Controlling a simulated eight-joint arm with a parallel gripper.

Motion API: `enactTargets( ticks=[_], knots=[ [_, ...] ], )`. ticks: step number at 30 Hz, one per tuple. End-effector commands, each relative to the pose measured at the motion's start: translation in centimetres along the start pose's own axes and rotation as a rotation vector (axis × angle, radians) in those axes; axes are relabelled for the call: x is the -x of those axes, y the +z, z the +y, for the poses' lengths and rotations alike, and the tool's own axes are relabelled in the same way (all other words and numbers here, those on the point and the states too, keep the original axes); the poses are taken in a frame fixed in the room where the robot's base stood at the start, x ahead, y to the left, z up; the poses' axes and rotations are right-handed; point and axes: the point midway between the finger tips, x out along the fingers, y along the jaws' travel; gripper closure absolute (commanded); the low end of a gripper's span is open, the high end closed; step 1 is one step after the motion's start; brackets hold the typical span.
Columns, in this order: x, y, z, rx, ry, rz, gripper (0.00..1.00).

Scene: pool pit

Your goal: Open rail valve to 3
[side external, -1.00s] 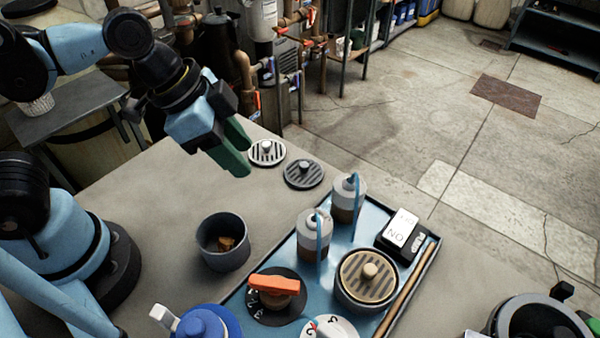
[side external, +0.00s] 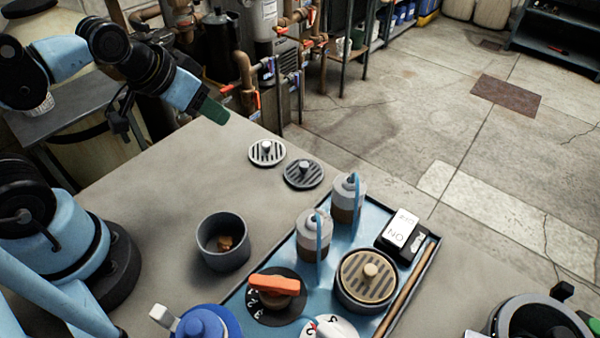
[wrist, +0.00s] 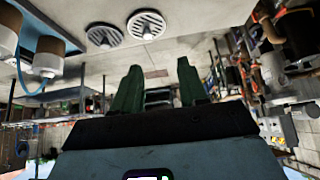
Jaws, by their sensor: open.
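A valve with an orange bar handle (side external: 274,284) sits on a round black dial with white numerals at the near left of the blue tray. The handle lies roughly crosswise in the picture. I cannot tell which number it points to. A white dial (side external: 330,328) with numerals and a red mark is partly cut off at the bottom edge. I cannot tell which of the two is the rail valve. My gripper (side external: 212,111) is high at the back left, far from both dials. In the wrist view my gripper (wrist: 160,82) has its green fingers apart, with nothing between them.
The blue tray (side external: 236,298) also holds two bottles (side external: 315,238) with blue tubes, a slatted round lid (side external: 368,275), a switch box (side external: 402,232) and a rod. A grey cup (side external: 222,243), a blue-lidded pot (side external: 205,322) and two drain grates (side external: 303,174) stand outside it.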

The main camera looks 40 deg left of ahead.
Motion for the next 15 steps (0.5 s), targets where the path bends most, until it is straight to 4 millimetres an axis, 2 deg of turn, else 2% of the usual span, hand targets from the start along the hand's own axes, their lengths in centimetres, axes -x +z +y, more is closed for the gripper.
enactTargets(
  ticks=[8, 11, 15],
  knots=[
    [0.0, 0.0, 0.5, -0.015, 0.01, -0.003, 0.57],
    [0.2, 0.2, 2.3, -0.071, 0.048, -0.016, 0.57],
    [1.2, 1.1, 7.0, -0.228, 0.147, -0.055, 0.57]
  ],
)
